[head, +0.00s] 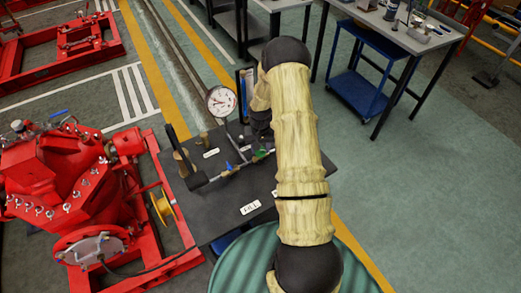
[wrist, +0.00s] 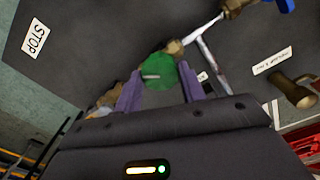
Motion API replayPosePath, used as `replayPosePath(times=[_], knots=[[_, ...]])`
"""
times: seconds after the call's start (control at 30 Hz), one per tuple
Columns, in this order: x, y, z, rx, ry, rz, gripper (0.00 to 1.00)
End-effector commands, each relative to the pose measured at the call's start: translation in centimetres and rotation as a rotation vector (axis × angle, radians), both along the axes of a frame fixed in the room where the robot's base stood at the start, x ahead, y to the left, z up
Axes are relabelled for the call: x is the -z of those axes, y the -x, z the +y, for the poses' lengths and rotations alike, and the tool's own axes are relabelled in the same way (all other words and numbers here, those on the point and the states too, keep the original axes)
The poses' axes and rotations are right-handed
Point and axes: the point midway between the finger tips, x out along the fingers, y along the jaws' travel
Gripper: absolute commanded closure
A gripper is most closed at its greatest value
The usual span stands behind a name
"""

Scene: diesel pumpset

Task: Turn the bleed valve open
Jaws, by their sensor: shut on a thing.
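A green round valve handle (wrist: 160,70) sits on a metal pipe line with brass fittings in the wrist view. It also shows small in the head view (head: 261,153), beside my arm. I take it to be the bleed valve, though I read no label naming it. My gripper (wrist: 160,84) has its two purple fingers on either side of the green handle and is shut on it. In the head view my arm hides most of the gripper. A blue handle (head: 229,166) sits on the same pipe line, to the left of the green one.
The pipe line is on a dark bench (head: 225,221) with a STOP label (wrist: 36,38). A pressure gauge (head: 221,100), a black lever (head: 181,150) and a brass knob (wrist: 293,90) stand close by. A red pump (head: 60,175) is at left.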

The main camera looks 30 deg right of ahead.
Motion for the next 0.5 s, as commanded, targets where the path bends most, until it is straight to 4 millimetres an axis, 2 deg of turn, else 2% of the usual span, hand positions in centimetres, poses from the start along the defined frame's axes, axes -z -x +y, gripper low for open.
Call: replayPosePath(times=[0.5], knots=[[-0.16,-0.28,-0.03,-0.49,0.003,-0.008,0.83]])
